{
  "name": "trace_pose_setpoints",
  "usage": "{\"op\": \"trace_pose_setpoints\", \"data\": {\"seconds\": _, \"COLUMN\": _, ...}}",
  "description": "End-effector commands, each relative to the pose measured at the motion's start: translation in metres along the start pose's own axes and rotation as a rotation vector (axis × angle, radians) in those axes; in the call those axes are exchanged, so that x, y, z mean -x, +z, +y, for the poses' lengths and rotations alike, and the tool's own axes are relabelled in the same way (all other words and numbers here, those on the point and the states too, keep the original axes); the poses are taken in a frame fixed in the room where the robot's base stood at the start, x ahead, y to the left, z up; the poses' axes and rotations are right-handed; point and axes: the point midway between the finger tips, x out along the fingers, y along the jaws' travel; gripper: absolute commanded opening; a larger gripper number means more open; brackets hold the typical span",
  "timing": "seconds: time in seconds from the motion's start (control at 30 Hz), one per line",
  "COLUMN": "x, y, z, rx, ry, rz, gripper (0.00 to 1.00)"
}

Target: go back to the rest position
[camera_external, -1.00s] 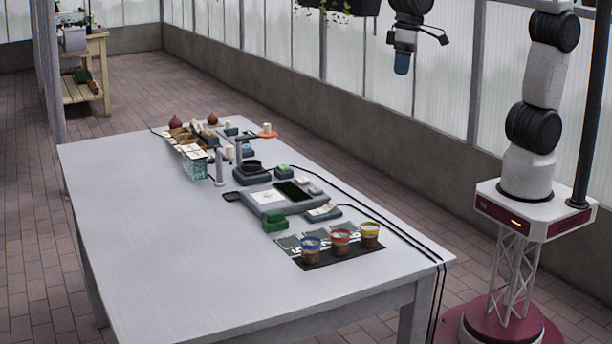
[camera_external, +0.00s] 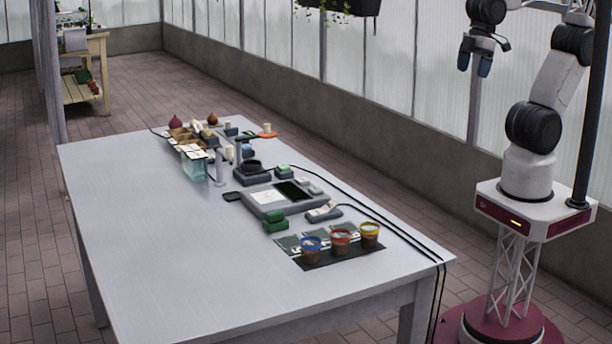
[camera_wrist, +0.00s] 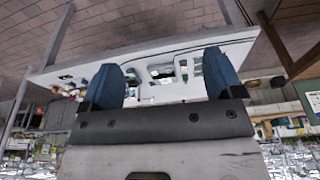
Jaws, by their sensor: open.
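My gripper (camera_external: 474,62) is high in the air at the upper right of the external view, near the translucent wall and well clear of the table. Its two blue fingertips point down and stand apart, with nothing between them. In the wrist view my gripper (camera_wrist: 172,78) shows both blue fingers spread, with the distant white table behind the gap.
The white table (camera_external: 150,240) holds a grey device (camera_external: 280,203), green blocks (camera_external: 274,222), and three cups with blue, red (camera_external: 341,237) and yellow rims on a dark mat. A wooden box (camera_external: 185,135) stands farther back. Cables run along the right edge. A dark pole (camera_external: 590,110) stands beside my arm.

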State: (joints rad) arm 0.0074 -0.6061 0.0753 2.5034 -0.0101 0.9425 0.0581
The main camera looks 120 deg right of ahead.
Motion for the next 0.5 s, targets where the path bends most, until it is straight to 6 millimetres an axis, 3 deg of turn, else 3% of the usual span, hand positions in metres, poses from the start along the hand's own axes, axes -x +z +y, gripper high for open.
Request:
{"op": "trace_pose_setpoints", "data": {"seconds": 0.17, "x": -0.003, "y": 0.016, "z": 0.001, "rx": 0.037, "ry": 0.0, "rz": 0.005, "gripper": 0.86}}
{"op": "trace_pose_setpoints", "data": {"seconds": 0.5, "x": -0.003, "y": 0.018, "z": 0.001, "rx": 0.041, "ry": 0.0, "rz": 0.005, "gripper": 0.86}}
